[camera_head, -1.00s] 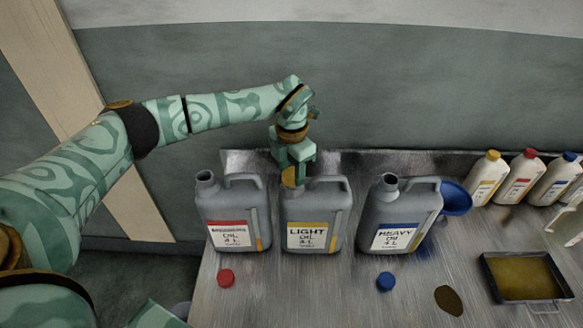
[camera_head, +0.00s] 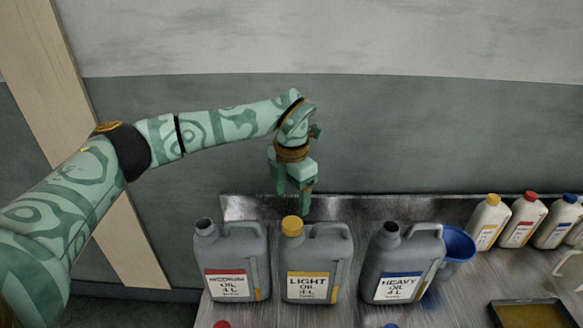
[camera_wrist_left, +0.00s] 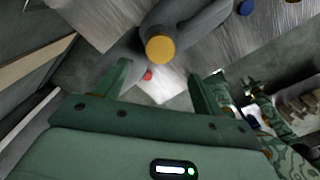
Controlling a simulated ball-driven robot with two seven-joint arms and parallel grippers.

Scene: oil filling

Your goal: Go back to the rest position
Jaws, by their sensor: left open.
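My left gripper (camera_head: 294,205) is open and empty in the head view. It points down above and behind the light oil can (camera_head: 318,268), apart from it. That can is grey with a yellow cap (camera_head: 292,226) on its spout. In the left wrist view the yellow cap (camera_wrist_left: 160,49) lies beyond the two spread fingers (camera_wrist_left: 162,88), with nothing between them.
An open medium oil can (camera_head: 238,262) stands left and an open heavy oil can (camera_head: 403,262) right. A blue funnel (camera_head: 458,245), several small bottles (camera_head: 520,221) and a tray (camera_head: 535,315) are farther right. A wall rises behind the metal table.

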